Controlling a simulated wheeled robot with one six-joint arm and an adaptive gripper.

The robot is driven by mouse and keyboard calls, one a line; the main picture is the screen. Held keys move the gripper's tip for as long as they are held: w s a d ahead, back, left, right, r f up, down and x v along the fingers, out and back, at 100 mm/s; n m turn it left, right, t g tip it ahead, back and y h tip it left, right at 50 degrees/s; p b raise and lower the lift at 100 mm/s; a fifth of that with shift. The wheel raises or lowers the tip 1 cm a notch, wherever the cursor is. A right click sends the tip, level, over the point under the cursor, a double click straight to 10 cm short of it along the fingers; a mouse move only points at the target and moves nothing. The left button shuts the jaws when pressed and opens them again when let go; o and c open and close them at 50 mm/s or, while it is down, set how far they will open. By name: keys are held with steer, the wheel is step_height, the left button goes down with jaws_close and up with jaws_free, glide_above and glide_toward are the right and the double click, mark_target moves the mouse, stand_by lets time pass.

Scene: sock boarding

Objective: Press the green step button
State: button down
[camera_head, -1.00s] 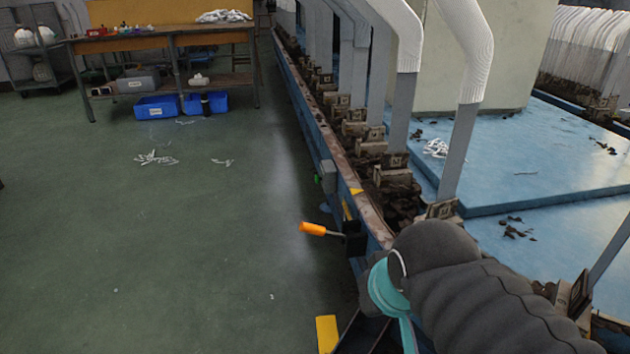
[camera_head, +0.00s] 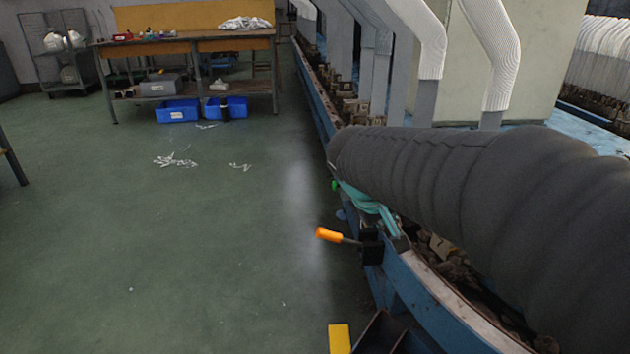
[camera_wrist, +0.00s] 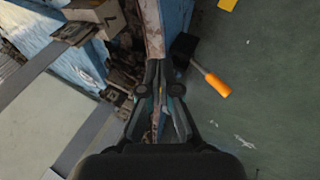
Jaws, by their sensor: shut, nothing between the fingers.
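The green step button (camera_head: 334,186) is a tiny green spot on the outer side of the blue machine rail (camera_head: 405,285), in the head view, just below the end of my dark sleeved arm. I cannot make it out in the wrist view. My gripper (camera_wrist: 162,66) shows in the wrist view with its fingers together and nothing between them, above the rail's rusty edge. In the head view my arm hides most of the gripper. No contact with the button shows.
A lever with an orange handle (camera_head: 329,235) sticks out from the rail; it also shows in the wrist view (camera_wrist: 217,85). A yellow block (camera_head: 339,338) is low by the rail. Tall sock forms (camera_head: 492,50) stand behind it. The green floor at left is mostly clear.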

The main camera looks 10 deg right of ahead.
steer(key=w+f+n+h, duration=0.1)
steer(key=w+f+h, duration=0.15)
steer(key=w, duration=0.95)
steer(key=n+t+h+b, duration=0.2)
steer(key=n+t+h, duration=0.2)
steer(key=t+h, duration=0.1)
glide_toward(336, 186)
steer(key=s+r, duration=0.6)
steer(key=s, duration=0.2)
steer(key=w+a+f+n+t, duration=0.2)
steer(key=w+a+f+t, duration=0.1)
steer(key=w+a+f, duration=0.3)
step_height(336, 186, down, 3)
steer(key=shift+w+a+r+t, duration=0.15)
steer(key=shift+w+a+t, duration=0.15)
steer(key=shift+w+a, duration=0.15)
steer(key=s+d+x, duration=0.2)
steer(key=x, duration=1)
steer(key=shift+d+p, duration=0.3)
